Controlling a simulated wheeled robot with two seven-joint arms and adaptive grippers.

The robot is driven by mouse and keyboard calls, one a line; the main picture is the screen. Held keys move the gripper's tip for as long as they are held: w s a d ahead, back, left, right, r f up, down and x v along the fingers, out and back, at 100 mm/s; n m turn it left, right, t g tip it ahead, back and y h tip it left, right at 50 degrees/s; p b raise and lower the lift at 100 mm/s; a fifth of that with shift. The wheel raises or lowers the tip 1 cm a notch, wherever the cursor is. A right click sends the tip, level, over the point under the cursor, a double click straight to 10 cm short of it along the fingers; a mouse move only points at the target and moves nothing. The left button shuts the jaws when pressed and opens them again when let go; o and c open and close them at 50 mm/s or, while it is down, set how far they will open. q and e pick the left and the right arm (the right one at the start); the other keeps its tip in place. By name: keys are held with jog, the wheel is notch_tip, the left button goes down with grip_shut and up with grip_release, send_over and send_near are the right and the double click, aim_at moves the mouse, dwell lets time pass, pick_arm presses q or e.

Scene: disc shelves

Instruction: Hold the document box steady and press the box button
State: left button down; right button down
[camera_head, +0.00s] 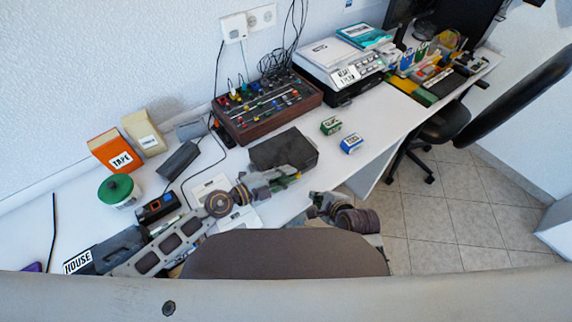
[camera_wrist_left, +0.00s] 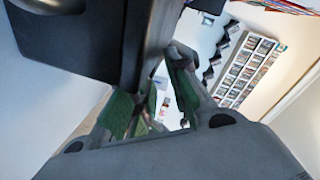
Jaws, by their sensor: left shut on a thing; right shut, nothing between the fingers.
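The document box, a dark grey box (camera_head: 283,147), stands near the front edge of the desk. My left gripper (camera_head: 290,178) is at its front side. In the left wrist view the dark box (camera_wrist_left: 75,45) fills the upper left, and its edge runs between the green-padded fingers of my left gripper (camera_wrist_left: 150,105), which is shut on it. My right gripper (camera_head: 318,202) is shut and empty, in front of the desk edge and lower than the box. I cannot make out the box button in either view.
A small green box (camera_head: 330,125) and a blue-white box (camera_head: 351,143) lie right of the document box. A mixer-like panel (camera_head: 268,125) stands behind. A dark block (camera_head: 178,160), a green-lidded jar (camera_head: 118,190) and an orange box (camera_head: 115,151) are to the left.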

pick_arm(q)
jog(key=c, duration=1.4)
grip_release()
jog(key=shift+s+a+f, duration=0.1)
jog(key=shift+s+f, duration=0.2)
jog(key=shift+f, duration=0.45)
jog(key=shift+c, duration=0.2)
jog(key=shift+o, duration=0.8)
jog(key=shift+w, duration=0.1)
jog(key=shift+w+r, duration=0.25)
jog(key=shift+r, duration=0.1)
jog(key=shift+a, duration=0.1)
jog(key=v, duration=1.1)
jog(key=shift+s+a, duration=0.25)
jog(key=shift+a, duration=0.1)
jog(key=shift+r, duration=0.1)
